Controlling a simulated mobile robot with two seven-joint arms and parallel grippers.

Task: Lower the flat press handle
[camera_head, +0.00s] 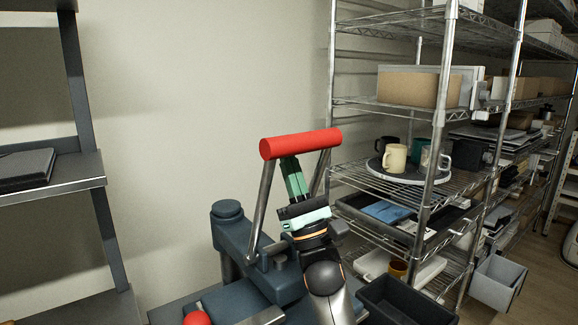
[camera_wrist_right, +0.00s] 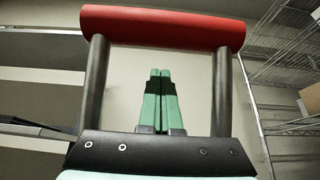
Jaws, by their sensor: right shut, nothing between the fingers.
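The flat press has a raised handle with a red grip bar (camera_head: 300,143) on two grey side arms, above a dark blue press body (camera_head: 245,262). My right gripper (camera_head: 290,163) has green fingers. It reaches up between the two handle arms, with its fingertips just below the red bar in the head view. In the right wrist view the green fingers (camera_wrist_right: 160,75) are shut together and empty, and the red bar (camera_wrist_right: 163,27) spans above the tips. I cannot tell whether the tips touch the bar. My left gripper is not in view.
A wire shelf rack (camera_head: 437,130) stands at the right with mugs on a round tray (camera_head: 420,176), boxes and bins. A black bin (camera_head: 405,302) is at the front right of the press. A dark shelf (camera_head: 60,185) stands at the left. Bare wall lies behind the press.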

